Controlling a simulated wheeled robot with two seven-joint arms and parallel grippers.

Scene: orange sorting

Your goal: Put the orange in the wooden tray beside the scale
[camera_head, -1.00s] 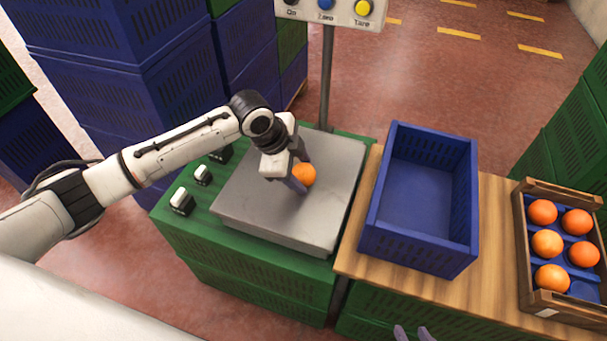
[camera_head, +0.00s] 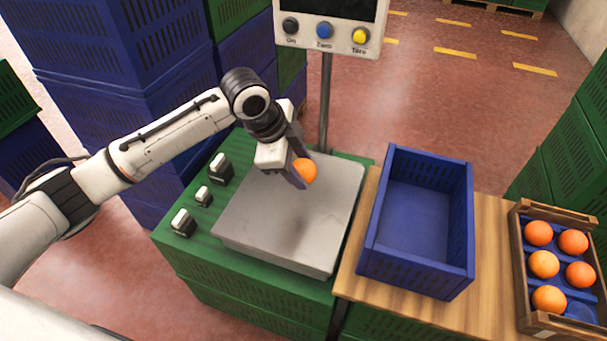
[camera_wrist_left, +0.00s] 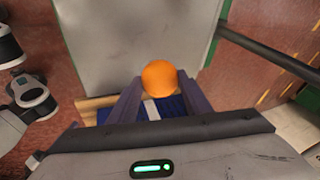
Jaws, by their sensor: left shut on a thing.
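The orange (camera_head: 306,171) is held between the fingers of my left gripper (camera_head: 299,172), above the scale's grey plate (camera_head: 320,225). It also shows in the left wrist view (camera_wrist_left: 160,75), at the tips of the two fingers, with the plate behind it. The wooden tray (camera_head: 521,262) stands at the right end of the wooden table. It holds several oranges in a blue insert, and its near right compartment (camera_head: 580,311) looks empty. My right gripper is not in view.
An empty blue crate (camera_head: 372,232) stands on the wooden table (camera_head: 493,240) between scale and tray. The scale's post (camera_head: 325,105) with its button panel (camera_head: 325,33) rises behind the plate. Several small weights (camera_head: 220,168) stand left of the plate. Green crates are stacked at far right.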

